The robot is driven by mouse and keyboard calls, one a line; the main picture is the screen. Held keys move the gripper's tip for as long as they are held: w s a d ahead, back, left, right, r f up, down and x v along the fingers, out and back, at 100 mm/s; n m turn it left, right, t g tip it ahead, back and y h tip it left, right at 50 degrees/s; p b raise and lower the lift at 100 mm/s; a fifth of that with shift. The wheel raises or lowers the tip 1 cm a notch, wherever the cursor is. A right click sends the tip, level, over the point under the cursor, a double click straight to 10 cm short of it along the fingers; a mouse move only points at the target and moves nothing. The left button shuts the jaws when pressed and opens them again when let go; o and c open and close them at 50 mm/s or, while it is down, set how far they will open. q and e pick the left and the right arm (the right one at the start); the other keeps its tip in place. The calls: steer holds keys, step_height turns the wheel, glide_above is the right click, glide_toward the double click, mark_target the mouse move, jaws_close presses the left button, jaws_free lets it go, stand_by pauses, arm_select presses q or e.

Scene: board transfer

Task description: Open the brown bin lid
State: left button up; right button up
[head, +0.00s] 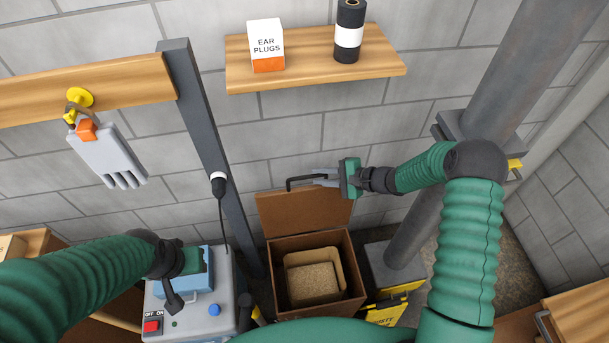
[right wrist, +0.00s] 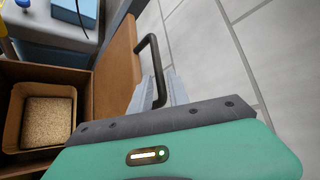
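The brown bin (head: 316,308) stands on the floor below the shelf, its top uncovered. Its brown lid (head: 305,212) stands raised at the back of the bin, against the wall side; it also shows in the right wrist view (right wrist: 118,65). A black bar handle (head: 291,183) sits at the lid's top edge. My right gripper (head: 318,179) is at this handle, and in the right wrist view its grey fingers (right wrist: 163,92) are closed about the bar. My left gripper (head: 174,300) is over a grey machine at lower left; its fingers are too unclear to judge.
Inside the bin is a smaller open box (head: 314,272) with grainy tan content. The grey machine (head: 222,290) with a blue box stands left of the bin, beside a dark post (head: 205,140). A yellow sign (head: 395,303) and a grey pipe (head: 425,215) are to the right.

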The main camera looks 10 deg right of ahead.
steer(key=v, duration=0.8)
steer(key=shift+d, duration=0.25)
steer(key=shift+s+r, duration=0.1)
steer(key=shift+r, duration=0.05)
step_height(320, 180, up, 5)
steer(key=d+n+t+h, duration=0.1)
steer(key=d+n+h, duration=0.2)
steer(key=n+h, duration=0.4)
steer(key=s+a+n+g+h, duration=0.1)
steer(key=s+a+n+g, duration=0.1)
steer(key=s, duration=0.8)
steer(key=s+a+n+g+h, duration=0.2)
steer(key=s+a+n+g, duration=0.1)
steer(key=s, duration=0.8)
steer(key=shift+s+a+r+n+g, duration=0.3)
steer(key=shift+r+n+g, duration=0.1)
steer(key=shift+n, duration=0.5)
